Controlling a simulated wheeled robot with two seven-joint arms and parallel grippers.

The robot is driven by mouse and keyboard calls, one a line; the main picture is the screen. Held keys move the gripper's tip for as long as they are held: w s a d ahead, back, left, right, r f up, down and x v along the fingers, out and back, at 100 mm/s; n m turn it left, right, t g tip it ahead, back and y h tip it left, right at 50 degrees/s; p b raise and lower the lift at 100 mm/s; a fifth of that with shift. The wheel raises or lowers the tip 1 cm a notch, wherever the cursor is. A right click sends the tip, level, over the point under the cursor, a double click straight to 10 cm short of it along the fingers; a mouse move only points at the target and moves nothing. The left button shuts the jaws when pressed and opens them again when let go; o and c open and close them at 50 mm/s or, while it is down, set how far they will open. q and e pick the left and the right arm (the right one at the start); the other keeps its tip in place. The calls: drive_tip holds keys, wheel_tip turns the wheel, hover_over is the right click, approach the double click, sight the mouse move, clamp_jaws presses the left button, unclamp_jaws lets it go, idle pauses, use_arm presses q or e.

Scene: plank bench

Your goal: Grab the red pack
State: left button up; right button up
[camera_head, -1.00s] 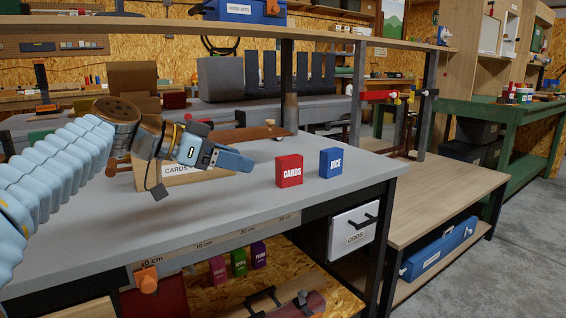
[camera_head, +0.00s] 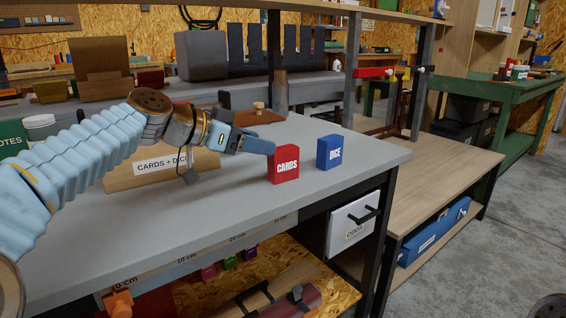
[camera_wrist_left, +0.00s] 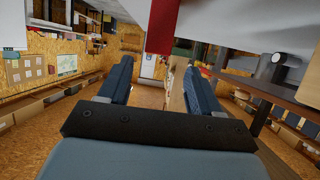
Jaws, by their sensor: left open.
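The red pack (camera_head: 284,165), marked CARDS, stands upright near the right end of the grey bench top (camera_head: 222,222). A blue pack (camera_head: 329,152), marked DICE, stands just right of it and apart. My left gripper (camera_head: 266,147) is open, with its fingertips at the upper left of the red pack. The head view does not show clearly whether they touch. In the left wrist view, the red pack (camera_wrist_left: 163,28) shows at the top, beyond the spread fingertips (camera_wrist_left: 159,66), with nothing between the fingers. My right gripper is not in view.
A wooden holder labelled CARDS + DICE (camera_head: 148,170) stands behind my left arm. A white drawer (camera_head: 352,222) is below the bench's right end. The bench top in front of the packs is clear.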

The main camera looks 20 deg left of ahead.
sight(282, 148)
use_arm(q)
drive_tip(key=p+x, duration=0.1)
drive_tip(key=x, duration=0.3)
drive_tip(key=shift+s+d, duration=0.1)
drive_tip(key=shift+d, duration=0.15)
drive_tip(key=shift+w+d+f, duration=0.2)
drive_tip(key=shift+w+d, duration=0.05)
drive_tip(key=shift+w, duration=0.1)
drive_tip(key=c, duration=1.1)
